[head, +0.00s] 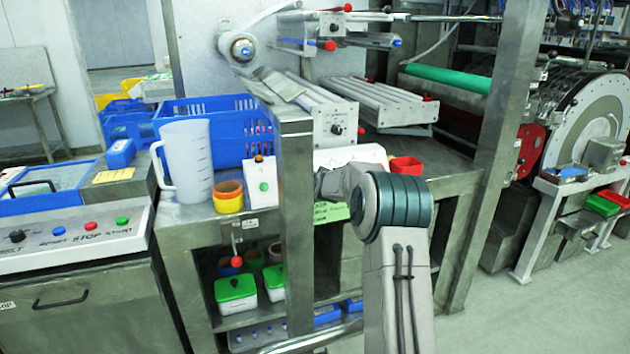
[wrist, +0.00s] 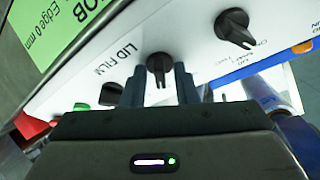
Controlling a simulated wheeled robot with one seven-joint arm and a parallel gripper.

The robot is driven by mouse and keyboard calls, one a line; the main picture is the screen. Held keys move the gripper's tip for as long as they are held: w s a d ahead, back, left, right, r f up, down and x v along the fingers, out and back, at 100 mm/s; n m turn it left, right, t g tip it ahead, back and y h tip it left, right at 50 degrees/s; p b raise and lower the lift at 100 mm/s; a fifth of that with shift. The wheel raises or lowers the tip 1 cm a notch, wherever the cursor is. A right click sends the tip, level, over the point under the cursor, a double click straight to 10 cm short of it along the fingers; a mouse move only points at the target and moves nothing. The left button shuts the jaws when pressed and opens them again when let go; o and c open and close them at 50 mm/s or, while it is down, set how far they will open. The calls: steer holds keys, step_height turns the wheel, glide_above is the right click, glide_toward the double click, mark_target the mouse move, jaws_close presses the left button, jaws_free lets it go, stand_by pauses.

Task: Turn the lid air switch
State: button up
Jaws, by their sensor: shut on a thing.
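In the wrist view, a white control panel (wrist: 195,50) carries a row of black knobs. My gripper (wrist: 159,75) has its two fingers on either side of a black knob (wrist: 158,64) and is shut on it. The lettering "LID FILM" stands left of this knob. Another black knob (wrist: 235,29) sits to the right, with small lettering too blurred to read. I cannot read which knob is marked lid air. In the head view, my arm reaches to the white panel box (head: 352,156); my gripper and the knobs are hidden there.
A green label (wrist: 55,30) is above the panel in the wrist view; a green button (wrist: 81,107) is at its left. In the head view, a steel post (head: 297,240) stands close left of my arm, with a jug (head: 188,165) beyond. Floor at right is clear.

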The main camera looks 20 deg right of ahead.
steer(key=o, duration=0.6)
steer(key=b+v, duration=0.1)
steer(key=v, duration=1.2)
steer(key=shift+s+a, duration=0.1)
steer(key=shift+s, duration=0.3)
steer(key=shift+r, duration=0.15)
